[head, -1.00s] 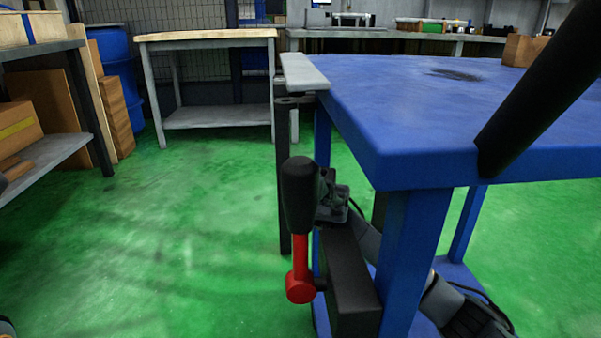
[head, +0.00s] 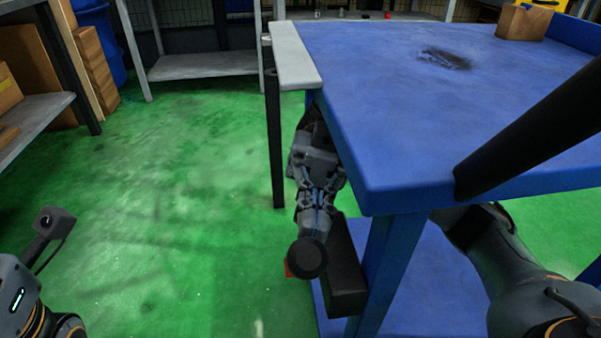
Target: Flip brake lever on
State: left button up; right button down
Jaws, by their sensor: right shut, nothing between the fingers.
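The brake lever's round black handle (head: 307,258) shows nearly end-on in the head view, pointing toward me. Only a sliver of its red part (head: 288,268) shows at its left, the rest being hidden behind the handle. The lever sits beside a black box (head: 346,285) at the blue table's near left leg. My right gripper (head: 317,198) is shut and empty, just beyond and above the handle in the picture. I cannot tell whether it touches the handle. Part of my left arm shows at the lower left, but its fingers are out of frame.
The blue table (head: 400,110) fills the right side, its edge and corner close to my right arm. A black bar (head: 530,125) slants above it. A dark post (head: 275,140) stands beyond the lever. Green floor is open on the left, with shelving (head: 35,130) at the far left.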

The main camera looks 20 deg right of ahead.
jog(key=shift+s+f, duration=0.1)
jog(key=shift+f, duration=0.15)
jog(key=shift+r+v, duration=0.15)
jog(key=shift+v, duration=1.75)
jog(key=shift+r+v, duration=0.1)
jog(key=shift+v, duration=1.8)
